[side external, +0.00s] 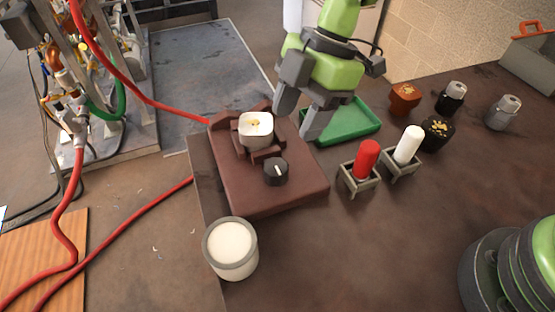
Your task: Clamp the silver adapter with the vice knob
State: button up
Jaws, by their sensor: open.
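The silver adapter (256,126), a pale squarish piece with a golden centre, sits upright between the jaws of the brown vice (270,200). I cannot tell whether the jaws touch it. The vice knob (276,171), black and round with a white pointer line, is on top of the vice, in front of the adapter. My gripper (299,112) is open and empty, pointing down just right of the adapter and behind the knob. Its fingers are apart and hold nothing.
A green tray (350,122) lies behind my gripper. A red cylinder (367,158) and a white cylinder (408,144) stand in holders to the right, with several small parts beyond. A white-filled round container (230,247) is at the front left.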

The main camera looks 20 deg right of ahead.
aim_at(278, 165)
jog(key=x, duration=0.9)
jog(key=shift+a+f, duration=0.1)
jog(key=shift+f, duration=0.25)
